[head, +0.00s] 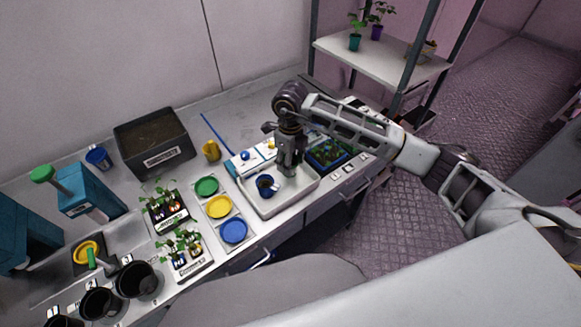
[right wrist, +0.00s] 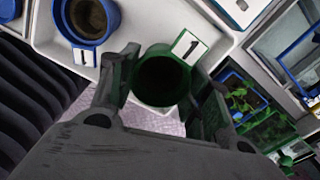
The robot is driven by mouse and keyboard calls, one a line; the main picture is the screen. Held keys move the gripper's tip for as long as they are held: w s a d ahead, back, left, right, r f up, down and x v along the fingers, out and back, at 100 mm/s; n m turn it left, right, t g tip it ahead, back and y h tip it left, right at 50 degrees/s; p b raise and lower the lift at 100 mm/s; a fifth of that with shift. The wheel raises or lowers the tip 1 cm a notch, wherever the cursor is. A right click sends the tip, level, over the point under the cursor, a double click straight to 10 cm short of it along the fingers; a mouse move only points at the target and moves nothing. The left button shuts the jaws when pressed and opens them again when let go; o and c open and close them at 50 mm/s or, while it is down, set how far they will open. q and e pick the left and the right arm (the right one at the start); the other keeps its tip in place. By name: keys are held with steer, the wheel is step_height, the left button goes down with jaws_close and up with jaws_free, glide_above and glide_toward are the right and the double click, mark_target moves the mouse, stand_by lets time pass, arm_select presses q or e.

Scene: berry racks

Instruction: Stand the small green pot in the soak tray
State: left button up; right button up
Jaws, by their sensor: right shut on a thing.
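My right gripper (right wrist: 160,100) is shut on the small green pot (right wrist: 144,60), which has a white tag marked 1 and dark inside. In the head view the right gripper (head: 288,168) is over the white soak tray (head: 282,208), pointing down; the green pot cannot be made out there. The tray also shows in the right wrist view (right wrist: 140,14). A blue pot (head: 266,186) with soil and a tag marked 1 stands in the tray, left of the gripper; it also shows in the right wrist view (right wrist: 88,18). Whether the green pot touches the tray floor is unclear. My left gripper is out of view.
A dark crate with seedlings (head: 327,153) stands right of the tray. Green, yellow and blue discs (head: 219,206) lie to its left, with seedling trays (head: 166,207) beyond. A soil bin (head: 152,142) stands at the back. A shelf (head: 385,66) rises at the right.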

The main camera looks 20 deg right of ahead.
steer(key=shift+f, duration=1.65)
steer(key=shift+f, duration=0.1)
steer(key=o, duration=1)
steer(key=shift+c, duration=0.2)
steer(key=shift+r, duration=0.25)
step_height(320, 180, up, 12)
steer(key=b, duration=0.1)
steer(key=shift+b, duration=0.35)
steer(key=shift+f, duration=0.1)
